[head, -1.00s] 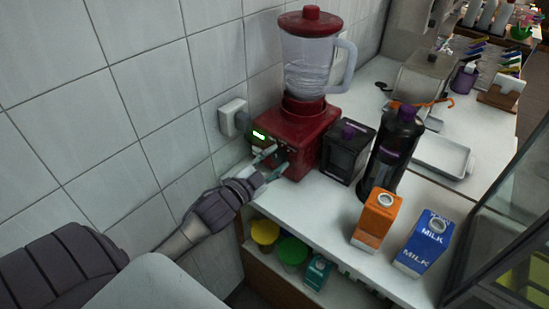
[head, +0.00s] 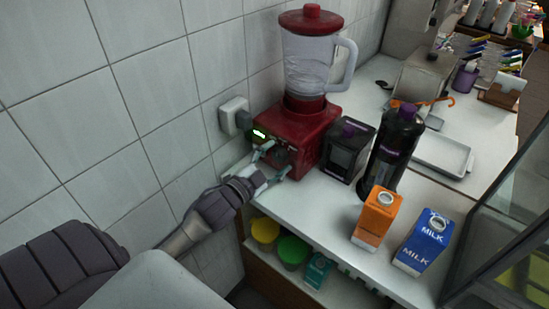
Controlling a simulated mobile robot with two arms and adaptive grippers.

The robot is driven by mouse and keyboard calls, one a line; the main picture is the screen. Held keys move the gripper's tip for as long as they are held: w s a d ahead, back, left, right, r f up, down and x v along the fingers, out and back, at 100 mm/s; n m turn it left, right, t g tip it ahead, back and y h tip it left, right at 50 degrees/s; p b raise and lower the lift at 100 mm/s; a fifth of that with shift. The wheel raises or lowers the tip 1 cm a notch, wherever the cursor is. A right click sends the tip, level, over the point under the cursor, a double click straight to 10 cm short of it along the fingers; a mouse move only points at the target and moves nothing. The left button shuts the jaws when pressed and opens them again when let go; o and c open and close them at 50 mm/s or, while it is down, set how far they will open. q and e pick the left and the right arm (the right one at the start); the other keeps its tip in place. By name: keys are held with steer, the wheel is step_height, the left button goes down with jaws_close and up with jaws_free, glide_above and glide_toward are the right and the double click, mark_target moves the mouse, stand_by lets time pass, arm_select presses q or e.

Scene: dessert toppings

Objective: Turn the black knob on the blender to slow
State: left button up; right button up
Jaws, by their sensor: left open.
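The blender has a red base (head: 312,135) and a clear jug (head: 308,70) with a red lid, and it stands upright on the white counter against the tiled wall. Its dark knob (head: 282,157) is on the front of the base, small and partly hidden by my fingers. My left gripper (head: 277,161) is open at the front of the base, with its fingertips on either side of the knob. I cannot tell whether they touch it. The knob's setting is too small to read. My right gripper is not in view.
A white wall socket (head: 233,116) is left of the blender. A black box-like container (head: 348,150), a black bottle (head: 395,150), an orange carton (head: 377,218) and a blue milk carton (head: 422,243) stand to the right. Yellow (head: 265,231) and green (head: 292,251) tubs sit on a shelf below.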

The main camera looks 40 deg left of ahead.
arm_select(q)
steer(key=shift+s, duration=0.1)
steer(key=s+a, duration=0.1)
steer(key=s, duration=1)
steer(key=shift+s, duration=0.4)
steer(key=s+a+f+n+g+y, duration=0.1)
steer(key=s+f+n+g, duration=0.25)
steer(key=f, duration=1.25)
steer(key=s+a+f+n+g+y, duration=0.1)
steer(key=s+f+n+g+y, duration=0.2)
steer(key=f, duration=1.4)
steer(key=s+d+f+g+h, duration=0.1)
steer(key=s+d+f+g, duration=0.4)
steer(key=s+f, duration=0.6)
steer(key=s+d+f+n+g+h, duration=0.1)
steer(key=s+d+f+g, duration=0.4)
steer(key=s+f, duration=0.7)
steer(key=s+d, duration=0.2)
steer(key=shift+s, duration=0.3)
